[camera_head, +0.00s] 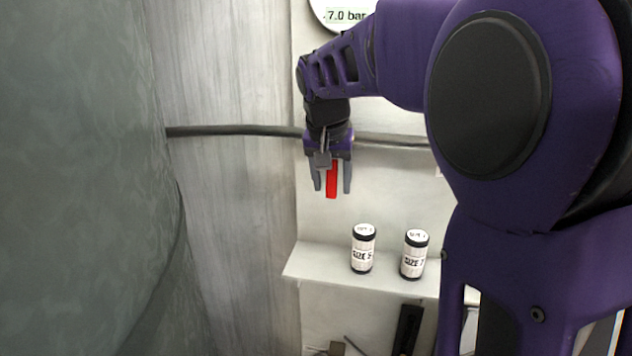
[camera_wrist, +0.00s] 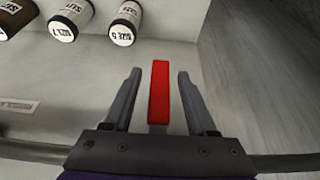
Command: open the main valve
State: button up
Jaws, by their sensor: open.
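My gripper (camera_head: 332,187) is open, with one finger on each side of the handle. In the wrist view, the red handle (camera_wrist: 159,92) stands between the two fingers of my gripper (camera_wrist: 160,78), with a gap on both sides. The valve body at the handle's root is hidden behind my gripper.
A gauge reading 7.0 bar (camera_head: 340,14) is above. A grey rounded surface (camera_head: 80,180) fills the left side. Tools hang under the shelf.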

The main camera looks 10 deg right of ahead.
grip_shut()
dwell(0.3)
dwell(1.1)
